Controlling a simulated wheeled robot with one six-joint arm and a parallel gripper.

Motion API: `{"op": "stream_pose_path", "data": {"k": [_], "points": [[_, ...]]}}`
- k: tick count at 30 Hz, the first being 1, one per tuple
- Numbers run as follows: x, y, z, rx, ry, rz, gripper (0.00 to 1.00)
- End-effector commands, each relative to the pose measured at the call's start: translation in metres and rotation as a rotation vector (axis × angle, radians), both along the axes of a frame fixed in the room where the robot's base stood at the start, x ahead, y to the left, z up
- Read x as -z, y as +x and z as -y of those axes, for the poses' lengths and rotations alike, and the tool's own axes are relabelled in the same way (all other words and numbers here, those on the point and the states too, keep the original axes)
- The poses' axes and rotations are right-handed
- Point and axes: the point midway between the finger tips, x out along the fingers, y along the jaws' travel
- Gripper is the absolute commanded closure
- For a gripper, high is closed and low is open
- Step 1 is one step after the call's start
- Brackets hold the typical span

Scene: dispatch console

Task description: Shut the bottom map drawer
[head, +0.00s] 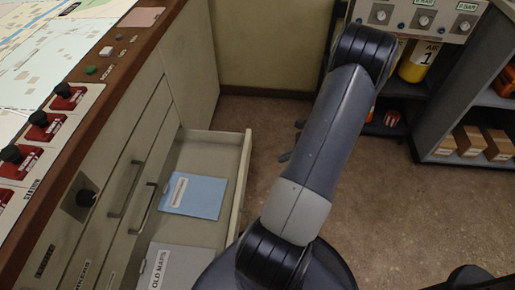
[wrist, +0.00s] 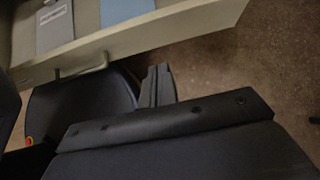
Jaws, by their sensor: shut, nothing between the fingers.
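The bottom map drawer (head: 237,185) is pulled out from the cabinet in the head view. A blue folder (head: 192,195) and a grey folder marked OLD MAPS (head: 170,268) lie inside. In the wrist view its front panel (wrist: 150,38) crosses the top, with a pale bar handle (wrist: 82,69) below its rim. My gripper (head: 291,140) is shut and empty, to the right of the drawer front, mostly hidden behind my arm in the head view. In the wrist view its dark fingers (wrist: 158,86) are below the panel, with no contact visible.
Two closed drawers with bar handles (head: 144,208) are in the cabinet above the open one. A console top (head: 60,60) with map, switches and buttons overhangs at left. Shelves (head: 470,130) with boxes and a yellow cylinder (head: 418,60) stand at right. Brown floor between is clear.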

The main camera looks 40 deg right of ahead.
Motion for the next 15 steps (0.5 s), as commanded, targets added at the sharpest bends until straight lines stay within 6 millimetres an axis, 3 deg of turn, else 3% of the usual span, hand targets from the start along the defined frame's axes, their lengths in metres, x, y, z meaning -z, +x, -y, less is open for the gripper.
{"op": "stream_pose_path", "data": {"k": [5, 15], "points": [[0.012, 0.005, -0.007, 0.004, 0.008, 0.0, 1.0], [0.063, 0.043, -0.039, 0.001, 0.007, -0.001, 1.0]]}}
